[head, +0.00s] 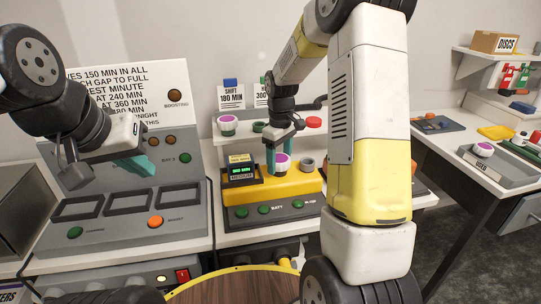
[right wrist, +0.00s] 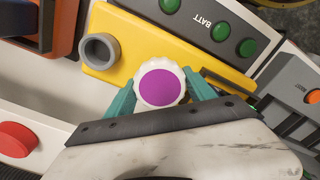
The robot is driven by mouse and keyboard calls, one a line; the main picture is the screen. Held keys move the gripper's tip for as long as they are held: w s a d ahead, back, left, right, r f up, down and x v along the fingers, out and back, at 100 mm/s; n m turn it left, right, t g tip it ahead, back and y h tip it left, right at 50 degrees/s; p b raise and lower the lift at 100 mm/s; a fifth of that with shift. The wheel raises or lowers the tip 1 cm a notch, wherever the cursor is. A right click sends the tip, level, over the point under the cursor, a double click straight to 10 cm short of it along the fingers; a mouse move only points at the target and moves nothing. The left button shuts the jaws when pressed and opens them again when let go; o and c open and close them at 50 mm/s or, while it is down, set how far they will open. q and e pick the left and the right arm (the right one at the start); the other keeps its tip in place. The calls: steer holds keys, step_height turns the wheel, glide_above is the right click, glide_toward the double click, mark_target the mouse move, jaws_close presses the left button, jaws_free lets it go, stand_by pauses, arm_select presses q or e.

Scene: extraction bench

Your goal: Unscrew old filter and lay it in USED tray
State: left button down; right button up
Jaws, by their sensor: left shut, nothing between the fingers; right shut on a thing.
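A white, ridged filter with a purple top (head: 281,162) is at the yellow unit (head: 258,190) on the middle bench. It also shows in the right wrist view (right wrist: 161,87), between the teal fingers of my right gripper (right wrist: 161,92), which is shut on it. I cannot tell whether it is still seated. A grey open ring (right wrist: 98,50) is beside it on the yellow unit. My left gripper (head: 136,166) is shut and empty before the grey panel at the left. The USED tray (head: 508,178) is on the right bench; a similar purple-topped filter (head: 482,150) is at it.
Another purple-topped filter (head: 228,125) and a red knob (head: 314,122) are at the back of the middle bench. A lit green display (head: 242,172) is left of the held filter.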

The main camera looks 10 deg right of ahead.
steer(key=n, duration=0.3)
steer(key=shift+n, duration=0.3)
steer(key=n, duration=1.3)
steer(key=o, duration=1.6)
